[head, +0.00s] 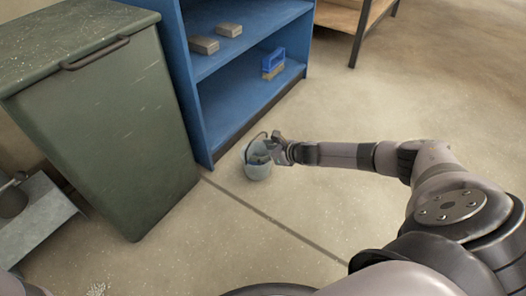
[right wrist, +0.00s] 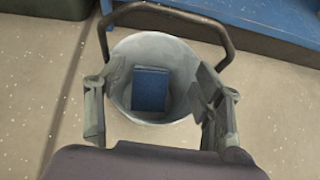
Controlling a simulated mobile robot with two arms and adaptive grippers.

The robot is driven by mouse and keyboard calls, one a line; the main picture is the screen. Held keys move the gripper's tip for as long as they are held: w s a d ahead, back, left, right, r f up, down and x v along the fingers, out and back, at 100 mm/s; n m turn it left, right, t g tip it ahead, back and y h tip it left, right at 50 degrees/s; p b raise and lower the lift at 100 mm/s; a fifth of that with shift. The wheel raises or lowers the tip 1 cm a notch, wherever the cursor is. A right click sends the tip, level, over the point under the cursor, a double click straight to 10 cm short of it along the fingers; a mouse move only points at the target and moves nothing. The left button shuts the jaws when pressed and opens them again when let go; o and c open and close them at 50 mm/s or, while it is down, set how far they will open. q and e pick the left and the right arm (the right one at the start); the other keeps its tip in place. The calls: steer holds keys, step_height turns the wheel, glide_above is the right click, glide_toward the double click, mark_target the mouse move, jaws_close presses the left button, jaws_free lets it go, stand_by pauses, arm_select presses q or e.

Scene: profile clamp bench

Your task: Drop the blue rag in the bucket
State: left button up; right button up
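The bucket (head: 257,170) is pale grey-blue and stands upright on the floor in front of the blue shelf. In the right wrist view I look down into the bucket (right wrist: 188,68); its dark handle is raised on the far side. The blue rag (right wrist: 150,90) lies inside it as a folded blue block. In the head view the rag cannot be made out. My right gripper (head: 268,146) is at the bucket's top; in the right wrist view its fingers (right wrist: 152,112) are spread wide with nothing between their tips. My left gripper is not in view.
A dark green bin (head: 120,140) with a handled lid stands left of the bucket. The blue shelf (head: 245,50) behind holds grey blocks (head: 216,38) and a blue-handled brush (head: 273,64). A grey metal stand (head: 38,215) is at far left. Floor right of the bucket is clear.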

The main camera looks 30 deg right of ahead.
steer(key=shift+o, duration=0.7)
steer(key=shift+s, duration=0.1)
steer(key=v, duration=1.2)
